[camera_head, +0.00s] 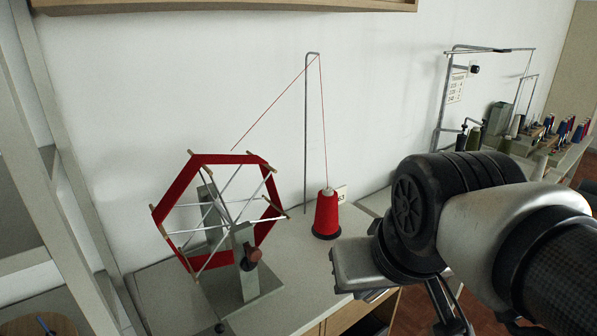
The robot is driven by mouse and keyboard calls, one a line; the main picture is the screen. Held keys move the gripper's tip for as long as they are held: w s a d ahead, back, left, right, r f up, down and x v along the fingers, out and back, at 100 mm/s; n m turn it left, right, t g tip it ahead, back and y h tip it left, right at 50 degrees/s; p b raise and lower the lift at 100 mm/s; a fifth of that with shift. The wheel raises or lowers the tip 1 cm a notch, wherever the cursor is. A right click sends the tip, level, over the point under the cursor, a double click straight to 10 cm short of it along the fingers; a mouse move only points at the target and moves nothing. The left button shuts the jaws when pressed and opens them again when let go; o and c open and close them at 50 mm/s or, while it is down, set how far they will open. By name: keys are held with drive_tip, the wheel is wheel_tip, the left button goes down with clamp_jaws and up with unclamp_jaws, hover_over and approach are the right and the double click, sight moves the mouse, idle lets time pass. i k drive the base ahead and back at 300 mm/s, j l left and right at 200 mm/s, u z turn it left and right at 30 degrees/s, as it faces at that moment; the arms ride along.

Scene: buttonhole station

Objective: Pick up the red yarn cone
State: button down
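The red yarn cone (327,214) stands upright on a dark base on the grey tabletop, near the white wall. A red thread runs up from its top to a thin metal rod (306,130) and then down left toward the yarn winder (187,185). My gripper (445,320) is at the lower right, in front of the table edge and apart from the cone. Only part of a finger shows below my wrist. Its fingertips are cut off or hidden, so its opening does not show.
The winder, a hexagonal frame wound with red yarn, stands left of the cone. The tabletop (300,285) is bare in front of the cone. A machine with several thread spools (565,128) stands at the far right. A grey shelf frame (50,170) is at the left.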

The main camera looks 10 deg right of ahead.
sight(326, 218)
drive_tip(key=z, duration=0.15)
drive_tip(key=u, duration=0.25)
drive_tip(key=i+l+u, duration=0.1)
drive_tip(key=l+u, duration=0.15)
drive_tip(key=i+l+u, duration=0.1)
drive_tip(key=l+u, duration=0.4)
drive_tip(key=l, duration=0.2)
drive_tip(key=i+l, duration=0.1)
drive_tip(key=l, duration=0.35)
drive_tip(key=l+u, duration=0.1)
drive_tip(key=l, duration=0.35)
drive_tip(key=i+l, duration=0.15)
drive_tip(key=l, duration=0.3)
